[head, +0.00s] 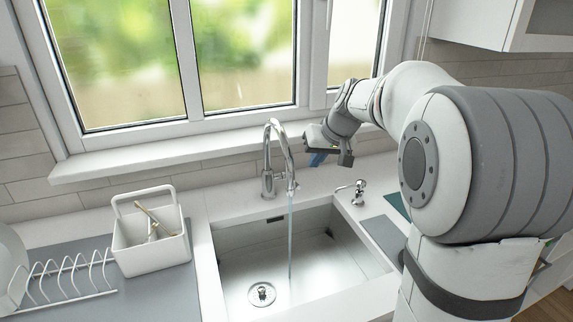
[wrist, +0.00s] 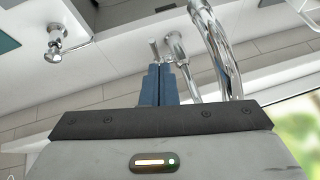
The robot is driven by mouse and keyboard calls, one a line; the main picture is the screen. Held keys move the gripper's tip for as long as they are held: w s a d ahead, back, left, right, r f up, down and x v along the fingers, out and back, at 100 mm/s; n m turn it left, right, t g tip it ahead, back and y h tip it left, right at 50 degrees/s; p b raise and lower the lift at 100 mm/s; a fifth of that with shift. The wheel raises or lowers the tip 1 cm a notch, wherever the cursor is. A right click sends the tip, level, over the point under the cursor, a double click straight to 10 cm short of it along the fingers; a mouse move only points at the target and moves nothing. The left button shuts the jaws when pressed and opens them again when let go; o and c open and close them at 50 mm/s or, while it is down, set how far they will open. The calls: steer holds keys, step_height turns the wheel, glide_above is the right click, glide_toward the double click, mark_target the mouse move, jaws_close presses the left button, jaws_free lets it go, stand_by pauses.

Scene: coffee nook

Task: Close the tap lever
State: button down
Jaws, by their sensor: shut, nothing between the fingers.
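The chrome tap (head: 269,160) stands behind the sink, and a thin stream of water (head: 290,240) runs from its spout. The tap lever (head: 292,186) is small, at the right side of the tap base. The tap also shows in the wrist view (wrist: 215,45), with the lever (wrist: 154,49) just beyond my fingertips. My gripper (head: 317,160) is shut and empty, to the right of the tap and above the counter. Its blue fingers are together in the wrist view (wrist: 159,68). I cannot tell whether they touch the lever.
The steel sink (head: 330,285) lies below and in front of the tap. A soap dispenser (head: 358,190) stands right of the tap. A white caddy (head: 150,250) with utensils and a dish rack (head: 75,280) are at left. The window sill (head: 200,148) runs behind.

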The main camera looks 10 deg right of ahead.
steer(key=w+d, duration=0.2)
steer(key=w, duration=0.4)
steer(key=s+a+p+x, duration=0.1)
steer(key=p+x, duration=0.1)
steer(key=x, duration=1)
steer(key=shift+f+t, duration=0.4)
steer(key=shift+f, duration=0.25)
steer(key=shift+s+f, duration=0.1)
